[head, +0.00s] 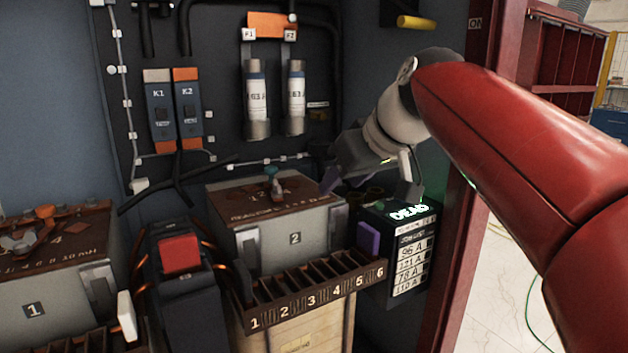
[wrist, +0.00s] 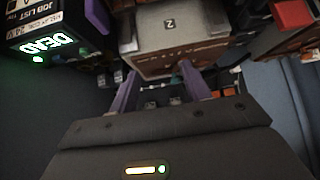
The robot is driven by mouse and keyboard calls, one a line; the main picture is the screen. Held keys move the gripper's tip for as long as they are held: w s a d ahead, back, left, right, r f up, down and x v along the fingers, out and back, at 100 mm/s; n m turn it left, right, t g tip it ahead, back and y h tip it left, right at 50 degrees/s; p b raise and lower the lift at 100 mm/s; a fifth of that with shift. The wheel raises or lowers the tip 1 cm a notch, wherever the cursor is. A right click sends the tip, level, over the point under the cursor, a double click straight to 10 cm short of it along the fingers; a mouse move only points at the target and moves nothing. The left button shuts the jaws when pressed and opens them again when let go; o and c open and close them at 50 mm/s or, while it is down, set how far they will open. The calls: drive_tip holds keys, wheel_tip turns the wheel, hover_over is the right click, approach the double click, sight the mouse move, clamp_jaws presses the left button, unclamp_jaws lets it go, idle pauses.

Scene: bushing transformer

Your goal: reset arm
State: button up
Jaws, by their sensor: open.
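My red and white arm reaches in from the right in the head view. My gripper (head: 365,180) hangs in front of the cabinet's back panel, above and to the right of the grey box marked 2 (head: 295,238). In the wrist view my gripper's two purple fingers (wrist: 158,85) stand apart with nothing held between them. The box marked 2 (wrist: 172,25) shows upside down beyond the fingertips. A small teal-tipped post (head: 272,182) stands on its brown top, apart from my gripper as far as I can tell.
A black meter reading DEAD (head: 408,213) stands below my gripper, beside the red cabinet post (head: 465,245). Two fuses (head: 257,100) and breakers (head: 160,110) are on the panel. Box 1 (head: 60,300) stands left.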

drive_tip(key=s+d+f+m+h, duration=0.2)
drive_tip(key=s+d+f, duration=0.3)
drive_tip(key=s+f, duration=0.5)
drive_tip(key=s+d+f+m+g+h, duration=0.1)
drive_tip(key=s+d+f+m, duration=0.3)
drive_tip(key=s+f, duration=0.7)
wheel_tip(320, 180, down, 4)
drive_tip(key=shift+d+f+m+g+h, duration=0.15)
drive_tip(key=shift+d+m+g+h, duration=0.15)
drive_tip(key=shift+d+h, duration=0.5)
drive_tip(key=shift+a, duration=0.15)
drive_tip(key=shift+c, duration=0.5)
